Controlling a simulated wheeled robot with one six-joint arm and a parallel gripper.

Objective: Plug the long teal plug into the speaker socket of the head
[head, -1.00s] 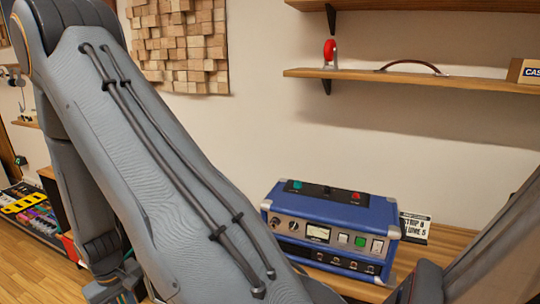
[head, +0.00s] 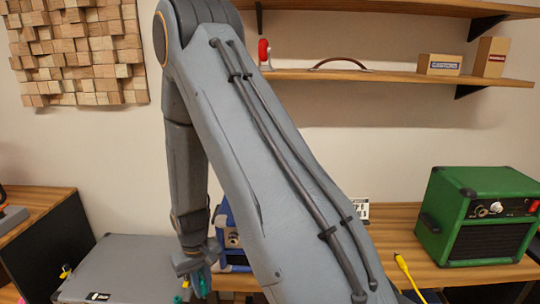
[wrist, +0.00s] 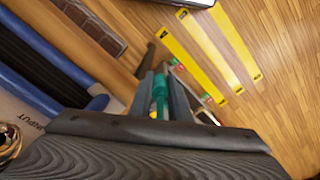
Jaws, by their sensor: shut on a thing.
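My gripper (wrist: 161,98) is shut on a teal plug (wrist: 160,88) in the wrist view. The plug sits between the two dark fingers, and its far end is hard to make out. In the head view my gripper hangs at the lower left of centre, with small teal parts (head: 203,287) at the bottom edge. The blue head (head: 229,238) stands on the wooden bench, mostly hidden behind my arm. Its speaker socket cannot be made out. A blue-edged thing (wrist: 40,88) at the left of the wrist view seems to be part of the head.
A green speaker box (head: 480,215) stands at the right of the bench, with a yellow plug (head: 402,265) in front of it. A grey case (head: 130,262) lies at the lower left. Shelves (head: 390,76) hang above. Yellow strips (wrist: 205,55) lie on the wooden floor.

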